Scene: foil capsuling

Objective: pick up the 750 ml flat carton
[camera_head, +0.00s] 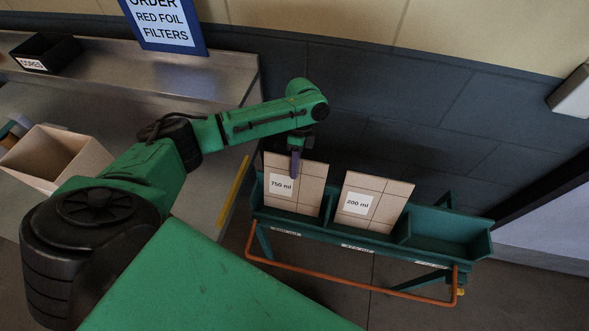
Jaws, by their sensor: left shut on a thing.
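The 750 ml flat carton (307,195) is a tan flat sheet with a white label reading "750 ml". It stands, leaning a little, in the left compartment of the green rack (337,234). My left gripper (295,170) reaches down from above and is shut on the upper edge of this carton. The carton's lower edge is hidden behind the rack's front wall. A second tan flat carton (386,192), labelled "200 ml", leans in the middle compartment, apart from the gripper. My right gripper does not show.
The rack's right compartment (440,228) looks empty. An orange rail (350,290) runs along the rack's front.

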